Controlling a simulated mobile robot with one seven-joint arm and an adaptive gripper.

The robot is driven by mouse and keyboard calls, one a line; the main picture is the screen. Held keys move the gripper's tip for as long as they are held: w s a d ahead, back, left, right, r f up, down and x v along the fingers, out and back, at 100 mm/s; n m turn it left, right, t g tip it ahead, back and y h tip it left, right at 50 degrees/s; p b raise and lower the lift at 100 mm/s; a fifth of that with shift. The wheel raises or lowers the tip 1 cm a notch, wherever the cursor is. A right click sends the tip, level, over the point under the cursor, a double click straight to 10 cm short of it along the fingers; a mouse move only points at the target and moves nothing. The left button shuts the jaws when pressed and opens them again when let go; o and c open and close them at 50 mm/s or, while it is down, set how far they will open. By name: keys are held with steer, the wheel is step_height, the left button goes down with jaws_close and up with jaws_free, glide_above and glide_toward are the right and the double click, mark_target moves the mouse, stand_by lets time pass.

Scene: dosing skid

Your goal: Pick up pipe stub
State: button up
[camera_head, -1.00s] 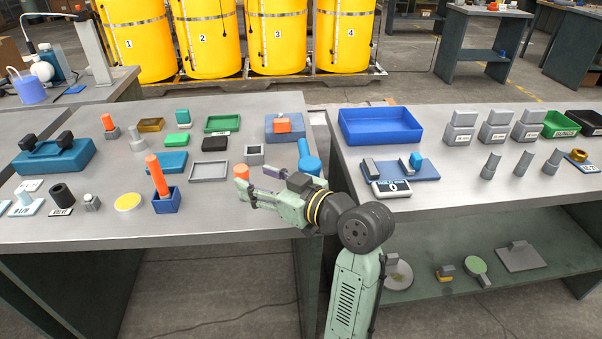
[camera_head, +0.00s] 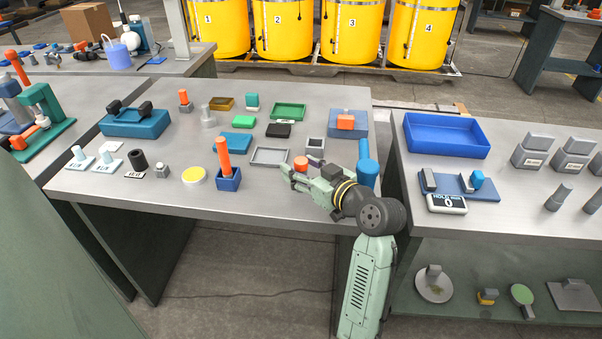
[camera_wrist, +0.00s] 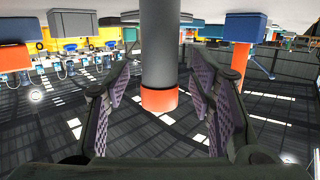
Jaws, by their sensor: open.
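I take the pipe stub (camera_wrist: 160,50) to be the grey cylinder with an orange end, which stands between my fingers in the wrist view, where the scene appears upside down. In the head view only its orange top (camera_head: 301,162) shows clearly, near the front right of the left table; its body is mostly hidden by my gripper. My gripper (camera_head: 302,170) reaches in low from the right, fingers pointing left. It is open. In the wrist view my gripper (camera_wrist: 163,108) has a finger on each side of the stub, with visible gaps.
A blue cylinder (camera_head: 367,164) stands close to my wrist at the table's right edge. A grey tray (camera_head: 256,156) and an orange rod in a blue block (camera_head: 228,180) are to the left. A small grey open box (camera_head: 315,145) is just behind. The front table strip is bare.

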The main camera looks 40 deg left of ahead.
steer(key=shift+a+f, duration=0.1)
steer(key=shift+a, duration=0.1)
steer(key=shift+c, duration=0.5)
jaws_close()
